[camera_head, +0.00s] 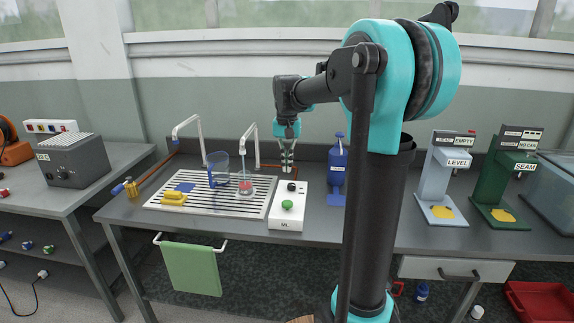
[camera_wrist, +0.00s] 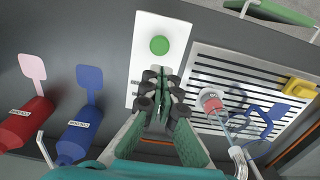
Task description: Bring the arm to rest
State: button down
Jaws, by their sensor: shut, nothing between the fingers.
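My gripper (camera_head: 288,160) hangs pointing down over the back of the bench, just behind and above the white box with the green button (camera_head: 287,206). In the wrist view my gripper (camera_wrist: 163,100) shows its fingers together with nothing between them. The white box (camera_wrist: 146,50) lies beyond and below the fingertips there, its green button uncovered. I cannot tell the exact gap between fingertips and box. My arm reaches out from the column, and the column hides part of the bench behind it.
A drain grate (camera_head: 223,203) with a blue jug (camera_head: 217,168) and taps lies left of the box. A blue bottle (camera_head: 337,175) stands close right of my gripper. The LEVEL stand (camera_head: 447,180) and SEAM stand (camera_head: 505,180) are farther right. A green towel (camera_head: 191,268) hangs in front.

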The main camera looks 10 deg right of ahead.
jog(key=s+d+f+n+t, duration=0.1)
jog(key=s+f+t, duration=0.1)
jog(key=s+f, duration=0.8)
jog(key=s+d+f+n+t, duration=0.2)
jog(key=s+f, duration=0.8)
jog(key=s, duration=0.3)
jog(key=shift+s+d+f+n, duration=0.25)
jog(key=shift+s+n, duration=0.05)
notch_tip(320, 180, up, 22)
jog(key=r+m+g, duration=0.1)
jog(key=m+g, duration=0.3)
send_over(288, 202)
jog(key=shift+w+f, duration=0.1)
jog(key=shift+f, duration=0.15)
jog(key=shift+f, duration=0.1)
notch_tip(288, 202, down, 14)
jog(key=shift+r, duration=0.1)
